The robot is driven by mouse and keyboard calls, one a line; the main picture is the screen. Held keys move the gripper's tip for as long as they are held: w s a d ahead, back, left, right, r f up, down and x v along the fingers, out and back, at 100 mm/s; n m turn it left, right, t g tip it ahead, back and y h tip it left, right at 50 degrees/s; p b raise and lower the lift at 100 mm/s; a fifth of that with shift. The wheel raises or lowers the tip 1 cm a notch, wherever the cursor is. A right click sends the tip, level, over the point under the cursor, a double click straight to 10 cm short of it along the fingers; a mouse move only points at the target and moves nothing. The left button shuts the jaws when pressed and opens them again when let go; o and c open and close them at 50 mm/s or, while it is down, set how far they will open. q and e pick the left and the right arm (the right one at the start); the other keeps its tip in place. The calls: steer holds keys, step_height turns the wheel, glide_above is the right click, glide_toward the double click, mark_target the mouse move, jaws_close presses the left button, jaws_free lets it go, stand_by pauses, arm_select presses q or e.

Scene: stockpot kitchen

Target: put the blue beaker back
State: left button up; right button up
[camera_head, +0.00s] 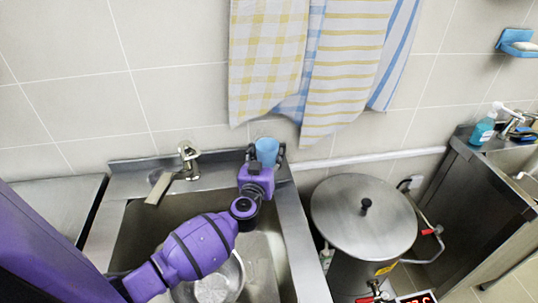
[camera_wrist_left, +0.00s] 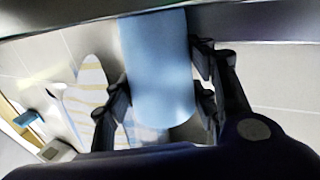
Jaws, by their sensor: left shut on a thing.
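The blue beaker (camera_head: 267,151) is held in my left gripper (camera_head: 266,157), above the back right corner of the sink's steel rim in the head view. In the left wrist view the beaker (camera_wrist_left: 160,70) fills the space between the two black fingers, which press on it from both sides. My left gripper (camera_wrist_left: 160,95) is shut on it. The beaker looks roughly upright in the head view. Whether its bottom touches the rim cannot be told. My right gripper is in neither view.
The steel sink (camera_head: 270,262) lies below my arm, with a metal bowl (camera_head: 212,285) in it and a tap (camera_head: 189,160) behind. A lidded stockpot (camera_head: 362,217) stands to the right. Towels (camera_head: 310,60) hang behind. A soap bottle (camera_head: 483,130) is far right.

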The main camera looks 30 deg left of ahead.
arm_select(q)
steer(key=shift+r, duration=0.2)
steer(key=shift+f, duration=0.15)
steer(key=o, duration=0.7)
steer(key=shift+f, duration=0.1)
steer(key=shift+c, duration=0.2)
steer(key=o, duration=0.4)
steer(key=shift+o, duration=0.2)
steer(key=p+v, duration=0.1)
steer(key=v, duration=1.1)
